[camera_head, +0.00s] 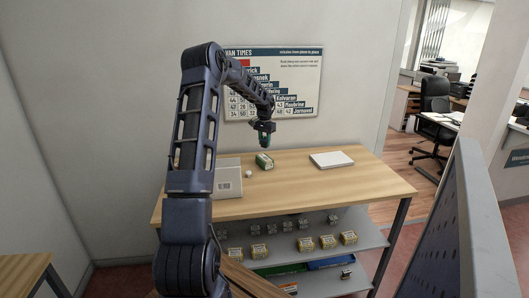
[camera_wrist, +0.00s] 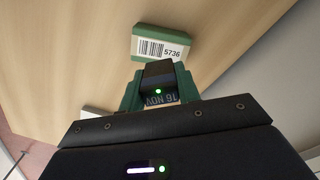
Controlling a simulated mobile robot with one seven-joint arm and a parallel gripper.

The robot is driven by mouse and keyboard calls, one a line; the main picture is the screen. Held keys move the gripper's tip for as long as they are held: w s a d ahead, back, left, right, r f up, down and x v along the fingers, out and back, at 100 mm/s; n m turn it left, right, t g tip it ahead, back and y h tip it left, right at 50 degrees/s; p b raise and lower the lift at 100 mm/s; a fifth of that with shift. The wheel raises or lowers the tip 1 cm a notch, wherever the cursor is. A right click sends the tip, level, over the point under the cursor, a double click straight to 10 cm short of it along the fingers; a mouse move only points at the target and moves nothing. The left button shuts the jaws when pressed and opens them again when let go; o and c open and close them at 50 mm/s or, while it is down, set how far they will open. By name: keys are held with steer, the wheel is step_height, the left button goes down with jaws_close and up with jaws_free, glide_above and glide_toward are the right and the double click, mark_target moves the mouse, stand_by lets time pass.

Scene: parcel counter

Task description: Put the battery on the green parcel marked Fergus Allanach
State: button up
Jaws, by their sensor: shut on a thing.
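My gripper (camera_head: 265,134) is raised over the back of the wooden table in the head view. In the wrist view its green fingers (camera_wrist: 158,90) are shut on a small dark block, the battery (camera_wrist: 156,69), with dark lettering below it. A green parcel (camera_head: 264,161) lies on the table below my gripper, apart from it. In the wrist view the green parcel (camera_wrist: 140,31) shows a white label with a barcode and "5736", just beyond the fingers. No name on it is readable.
A pale parcel (camera_head: 228,185) lies at the table's left, partly behind my arm, with a small white round thing (camera_head: 249,174) near it. A flat white parcel (camera_head: 332,160) lies at the right. The table (camera_head: 320,185) is clear in front. A shelf below (camera_head: 350,245) holds several small boxes.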

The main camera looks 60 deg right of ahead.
mark_target(264, 147)
steer(key=shift+f, duration=2.85)
steer(key=o, duration=1)
steer(key=shift+f, duration=0.15)
